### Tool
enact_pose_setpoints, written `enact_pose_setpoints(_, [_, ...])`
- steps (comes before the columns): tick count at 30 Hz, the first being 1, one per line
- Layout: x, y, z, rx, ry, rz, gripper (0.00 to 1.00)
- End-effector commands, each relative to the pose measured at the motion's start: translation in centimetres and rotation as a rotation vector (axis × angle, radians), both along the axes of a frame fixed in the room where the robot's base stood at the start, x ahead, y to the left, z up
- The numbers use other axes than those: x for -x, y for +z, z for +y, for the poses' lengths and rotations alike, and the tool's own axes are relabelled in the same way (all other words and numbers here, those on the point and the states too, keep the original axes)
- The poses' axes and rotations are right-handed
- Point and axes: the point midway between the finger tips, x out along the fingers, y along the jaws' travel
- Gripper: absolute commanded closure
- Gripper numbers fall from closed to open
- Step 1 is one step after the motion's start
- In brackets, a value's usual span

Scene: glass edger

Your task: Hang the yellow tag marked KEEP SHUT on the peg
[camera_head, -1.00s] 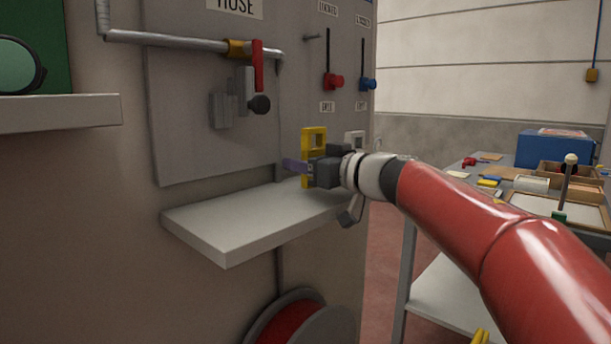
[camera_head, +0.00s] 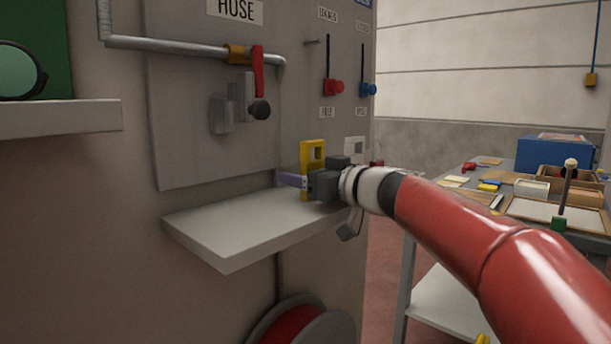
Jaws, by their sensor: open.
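The yellow tag (camera_head: 312,151) stands upright at the right end of the pale shelf (camera_head: 238,226). It has a square opening near its top; no lettering can be read. My gripper (camera_head: 292,180) is open at the tag's lower part, with a purple finger showing left of it. The gripper body hides part of the tag, and I cannot tell whether the fingers touch it. The bare metal peg (camera_head: 311,41) sticks out of the grey panel above, left of the red-handled lever.
A white tag-like piece (camera_head: 354,148) with an opening stands behind the yellow tag. A red lever (camera_head: 337,88) and a blue lever (camera_head: 369,89) are on the panel. A pipe with a red valve handle (camera_head: 258,70) is at left. The shelf's left part is clear.

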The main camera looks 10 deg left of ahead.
Motion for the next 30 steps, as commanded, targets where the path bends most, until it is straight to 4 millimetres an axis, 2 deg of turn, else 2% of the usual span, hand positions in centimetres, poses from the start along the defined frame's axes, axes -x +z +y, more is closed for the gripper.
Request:
enact_pose_setpoints(6, [0.0, -0.5, 0.0, -0.001, 0.0, -0.003, 0.31])
enact_pose_setpoints(12, [1.8, 0.7, -3.7, 0.0, -0.003, -0.001, 0.31])
enact_pose_setpoints(18, [3.0, 0.8, -6.3, 0.001, -0.002, 0.0, 0.31])
enact_pose_setpoints(30, [3.5, 0.9, -7.2, -0.004, -0.011, -0.006, 0.31])
